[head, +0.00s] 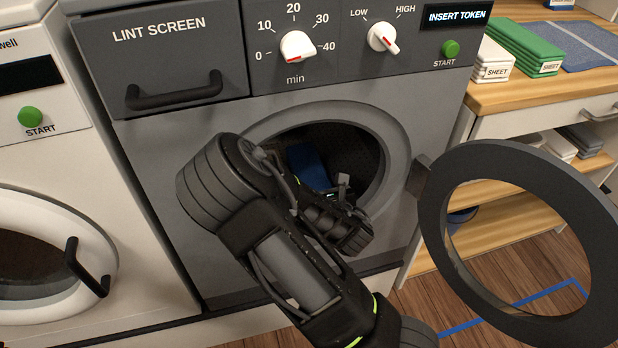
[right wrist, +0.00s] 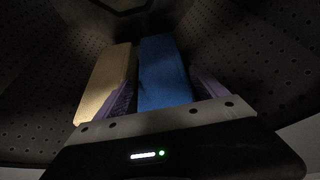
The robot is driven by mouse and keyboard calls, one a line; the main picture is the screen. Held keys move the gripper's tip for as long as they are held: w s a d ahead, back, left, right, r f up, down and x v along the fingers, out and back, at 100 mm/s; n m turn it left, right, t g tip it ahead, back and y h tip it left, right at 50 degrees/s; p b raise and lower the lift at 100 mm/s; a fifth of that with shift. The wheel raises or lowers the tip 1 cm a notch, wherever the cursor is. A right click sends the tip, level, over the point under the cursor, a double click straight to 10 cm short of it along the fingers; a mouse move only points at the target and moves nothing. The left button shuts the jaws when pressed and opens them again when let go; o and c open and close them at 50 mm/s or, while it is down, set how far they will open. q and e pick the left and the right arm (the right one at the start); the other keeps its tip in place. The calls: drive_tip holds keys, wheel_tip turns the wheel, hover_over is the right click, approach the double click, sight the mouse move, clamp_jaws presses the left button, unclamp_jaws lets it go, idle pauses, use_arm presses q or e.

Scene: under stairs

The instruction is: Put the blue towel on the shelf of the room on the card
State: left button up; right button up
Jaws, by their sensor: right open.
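The blue towel (head: 308,168) lies inside the open dryer's dark drum (head: 345,140). In the right wrist view the blue towel (right wrist: 163,72) stands between the two purple fingers of my right gripper (right wrist: 165,88). The fingers are open on either side of it; I cannot tell whether they touch it. A cream towel (right wrist: 103,82) is just left of the blue one, partly behind the left finger. In the head view my right gripper (head: 340,188) reaches through the door opening, its fingertips hidden. No card naming a room is readable. My left gripper is out of view.
The round dryer door (head: 440,215) stands open at right, near my arm. Beyond it, a wooden counter (head: 500,97) holds green sheets (head: 527,45) and white sheets (head: 493,58). Lower shelves (head: 597,163) hold folded cloths. A white washer (head: 40,180) stands left.

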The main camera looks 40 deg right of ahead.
sight(312, 176)
drive_tip(key=shift+w+d+f, duration=0.1)
drive_tip(key=shift+w+f, duration=0.05)
drive_tip(key=shift+w, duration=0.1)
drive_tip(key=b+x, duration=0.1)
drive_tip(key=x, duration=0.4)
drive_tip(key=shift+w+d, duration=0.1)
drive_tip(key=shift+w, duration=0.05)
idle(0.5)
drive_tip(key=c, duration=1.2)
drive_tip(key=shift+c, duration=0.2)
